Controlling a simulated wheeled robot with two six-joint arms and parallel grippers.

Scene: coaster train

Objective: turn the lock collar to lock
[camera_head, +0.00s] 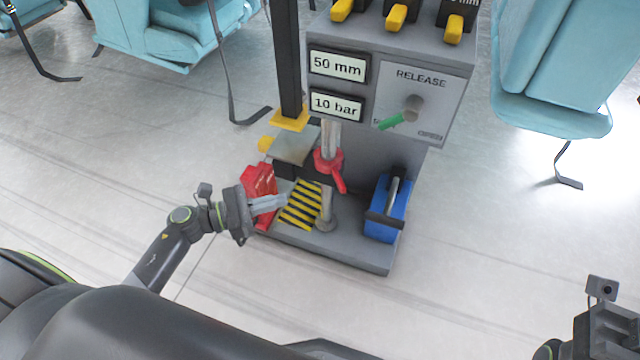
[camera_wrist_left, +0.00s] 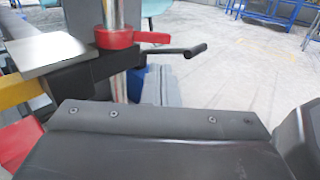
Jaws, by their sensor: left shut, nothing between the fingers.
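The red lock collar (camera_head: 328,163) sits around the upright metal post (camera_head: 327,205), with its red handle sticking out down and to the right in the head view. In the left wrist view the collar (camera_wrist_left: 115,38) is at upper left, and its handle points right. My left gripper (camera_head: 285,200) is shut and empty, left of the post and lower in the picture than the collar, apart from it. In the left wrist view my gripper's dark body fills the bottom and the fingertips are not seen. My right gripper (camera_head: 608,328) is at the lower right corner, its fingers not clear.
A red block (camera_head: 260,190) stands behind my left gripper. A blue box (camera_head: 387,208) with a handle stands right of the post. A panel (camera_head: 420,100) with a green RELEASE lever is above. A black handle (camera_wrist_left: 188,50) juts right below the collar. Teal seats (camera_head: 550,70) stand around.

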